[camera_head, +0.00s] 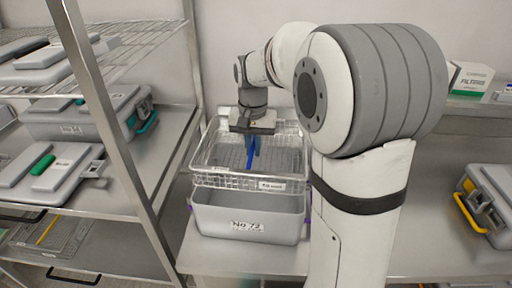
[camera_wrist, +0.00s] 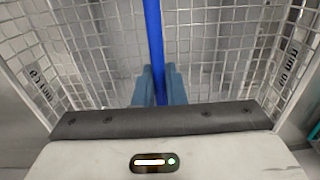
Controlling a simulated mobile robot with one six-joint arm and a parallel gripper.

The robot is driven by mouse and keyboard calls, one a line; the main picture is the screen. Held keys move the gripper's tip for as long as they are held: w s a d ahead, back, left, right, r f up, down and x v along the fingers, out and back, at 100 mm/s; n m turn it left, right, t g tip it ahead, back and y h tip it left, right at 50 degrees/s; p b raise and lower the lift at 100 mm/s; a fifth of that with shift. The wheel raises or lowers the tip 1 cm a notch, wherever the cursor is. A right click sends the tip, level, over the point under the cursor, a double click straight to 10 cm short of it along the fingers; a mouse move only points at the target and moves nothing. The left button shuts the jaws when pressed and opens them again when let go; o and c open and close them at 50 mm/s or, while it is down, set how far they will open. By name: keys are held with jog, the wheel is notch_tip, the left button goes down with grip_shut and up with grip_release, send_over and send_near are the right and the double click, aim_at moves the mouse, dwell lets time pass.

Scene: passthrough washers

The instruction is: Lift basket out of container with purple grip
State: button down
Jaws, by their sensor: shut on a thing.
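A wire mesh basket (camera_head: 207,178) with a label on its front is at the top of a grey container (camera_head: 249,217) marked "No 72". The basket stands above the container's rim, and its lower part seems close to that rim. Purple grips (camera_head: 307,224) show at the container's sides. My gripper (camera_head: 251,150) is over the middle of the basket, pointing down. In the wrist view, its blue fingers (camera_wrist: 158,88) are shut on the basket's blue handle bar (camera_wrist: 153,35). The mesh walls (camera_wrist: 85,45) surround the fingers. The fingertips' exact contact is partly hidden.
A metal rack on the left holds grey cases, one with a green grip (camera_head: 42,165) and one with a teal latch (camera_head: 148,122). A case with a yellow grip (camera_head: 469,214) stands on the right counter. A white-green box (camera_head: 470,80) is on the shelf behind. A rack post (camera_head: 110,130) stands left of the container.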

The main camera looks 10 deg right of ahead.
aim_at(253, 144)
notch_tip(253, 144, up, 15)
jog(key=p, duration=1.1)
dwell(0.9)
